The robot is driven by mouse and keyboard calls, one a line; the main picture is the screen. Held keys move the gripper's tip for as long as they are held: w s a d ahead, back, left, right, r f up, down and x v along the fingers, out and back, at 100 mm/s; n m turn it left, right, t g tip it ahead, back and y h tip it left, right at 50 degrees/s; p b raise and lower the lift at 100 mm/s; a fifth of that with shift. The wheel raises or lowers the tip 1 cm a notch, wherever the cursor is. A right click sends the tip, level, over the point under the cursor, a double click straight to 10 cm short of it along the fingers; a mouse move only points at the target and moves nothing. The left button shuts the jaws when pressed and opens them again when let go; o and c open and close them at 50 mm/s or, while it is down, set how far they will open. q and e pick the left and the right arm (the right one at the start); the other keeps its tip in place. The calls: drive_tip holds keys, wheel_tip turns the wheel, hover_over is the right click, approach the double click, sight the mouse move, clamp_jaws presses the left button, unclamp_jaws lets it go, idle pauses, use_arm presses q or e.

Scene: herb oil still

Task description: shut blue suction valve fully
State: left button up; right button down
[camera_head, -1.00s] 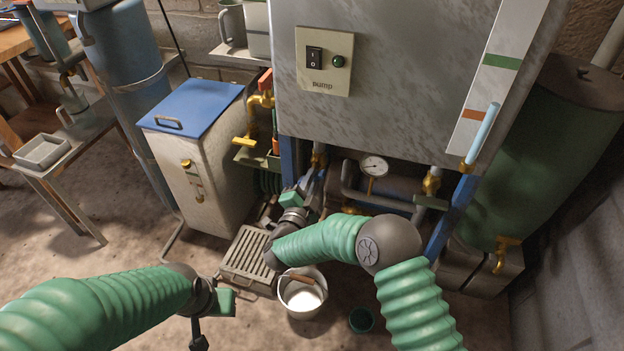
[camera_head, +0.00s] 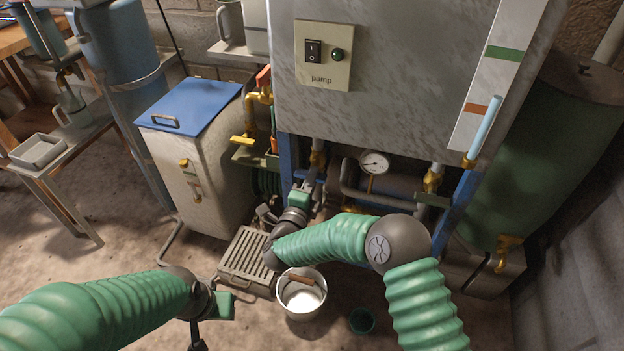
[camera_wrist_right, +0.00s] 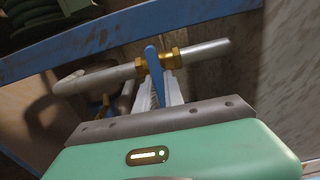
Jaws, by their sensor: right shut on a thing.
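In the right wrist view a flat blue lever (camera_wrist_right: 153,68) sits at a brass valve body (camera_wrist_right: 174,59) on a pale metal pipe. The lever looks roughly crosswise to the pipe from this angle. My right gripper (camera_wrist_right: 160,93) is shut on the lever's near end, with a pale finger on each side.
A pump switch panel (camera_head: 323,56) is on the cabinet above. A pressure gauge (camera_head: 374,163) and blue frame legs (camera_head: 455,212) stand close to my right arm. A white bucket (camera_head: 301,301) and a slatted grate (camera_head: 245,262) are on the floor below.

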drive_tip(key=shift+s+f, duration=0.1)
drive_tip(key=shift+f, duration=0.3)
drive_tip(key=c, duration=1.6)
unclamp_jaws()
drive_tip(key=shift+o, duration=0.7)
drive_tip(key=shift+r, duration=0.2)
drive_tip(key=p+v, duration=0.5)
drive_tip(key=v, duration=1.2)
